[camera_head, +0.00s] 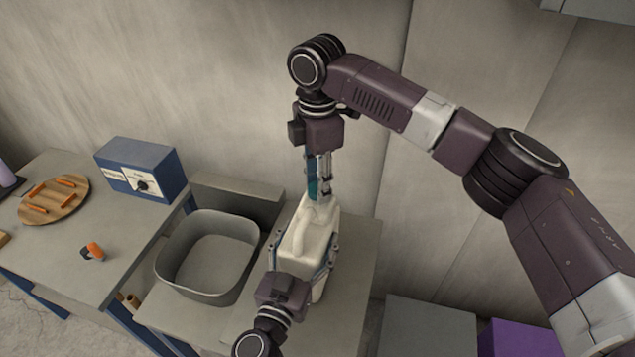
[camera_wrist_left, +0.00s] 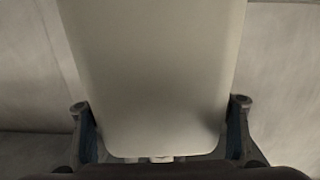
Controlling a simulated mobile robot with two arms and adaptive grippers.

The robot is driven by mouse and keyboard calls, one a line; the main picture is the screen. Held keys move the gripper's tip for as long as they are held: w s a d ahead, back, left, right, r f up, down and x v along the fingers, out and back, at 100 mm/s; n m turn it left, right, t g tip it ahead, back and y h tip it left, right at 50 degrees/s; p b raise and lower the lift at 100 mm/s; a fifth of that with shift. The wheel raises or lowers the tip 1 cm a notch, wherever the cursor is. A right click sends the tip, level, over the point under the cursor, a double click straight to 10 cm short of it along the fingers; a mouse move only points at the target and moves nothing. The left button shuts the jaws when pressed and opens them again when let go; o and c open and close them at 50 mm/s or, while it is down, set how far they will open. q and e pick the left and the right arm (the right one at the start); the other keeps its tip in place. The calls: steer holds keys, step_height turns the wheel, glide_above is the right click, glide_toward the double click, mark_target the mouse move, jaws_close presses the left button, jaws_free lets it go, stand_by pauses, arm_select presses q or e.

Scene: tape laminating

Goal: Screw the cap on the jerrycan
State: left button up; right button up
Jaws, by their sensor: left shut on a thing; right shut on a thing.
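In the left wrist view the pale jerrycan wall (camera_wrist_left: 155,80) fills the space between the two fingers of my left gripper (camera_wrist_left: 162,140). My right gripper (camera_head: 320,195) points down from above at the top of the jerrycan, at the spout. It is shut on the cap, which is mostly hidden between its fingers, so I cannot tell how the cap sits on the neck.
A grey open bin (camera_head: 207,258) stands just left of the jerrycan. Further left a table holds a blue control box (camera_head: 142,168), a round wooden board with orange pieces (camera_head: 53,198) and an orange-black item (camera_head: 93,252). A wall rises close behind. A purple box (camera_head: 515,338) is lower right.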

steer(key=m, duration=0.7)
steer(key=shift+a+f, duration=0.1)
steer(key=m, duration=0.8)
steer(key=o, duration=1.4)
steer(key=shift+c, duration=0.2)
arm_select(q)
steer(key=shift+c, duration=0.2)
arm_select(e)
step_height(320, 180, up, 8)
steer(key=shift+f, duration=0.2)
